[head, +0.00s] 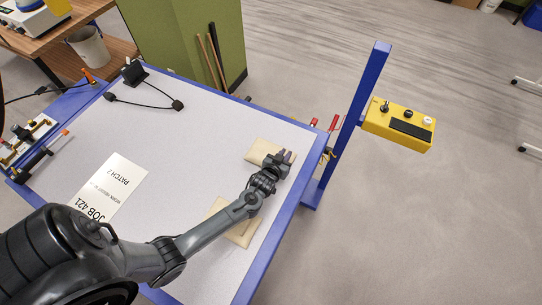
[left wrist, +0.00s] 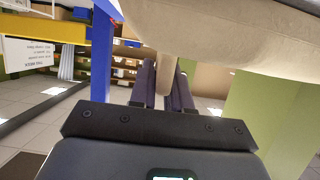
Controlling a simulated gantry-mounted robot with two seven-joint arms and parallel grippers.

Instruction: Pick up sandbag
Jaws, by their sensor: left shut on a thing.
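One beige sandbag (head: 262,150) is near the right edge of the work table, at the fingers of my left gripper (head: 284,158). In the left wrist view the sandbag (left wrist: 225,38) fills the upper right, and a narrow tan part of it reaches down between the two dark fingers (left wrist: 168,85). The left gripper is shut on that part. I cannot tell whether the bag touches the table. A second beige sandbag (head: 240,230) lies nearer, partly hidden under my left forearm. My right gripper is not in view.
The pale table (head: 190,130) has a blue raised rim. A blue post with a yellow control box (head: 400,124) stands just beyond the right edge. A paper sheet (head: 113,185) lies left, and a black cabled device (head: 134,72) sits at the back. The table middle is clear.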

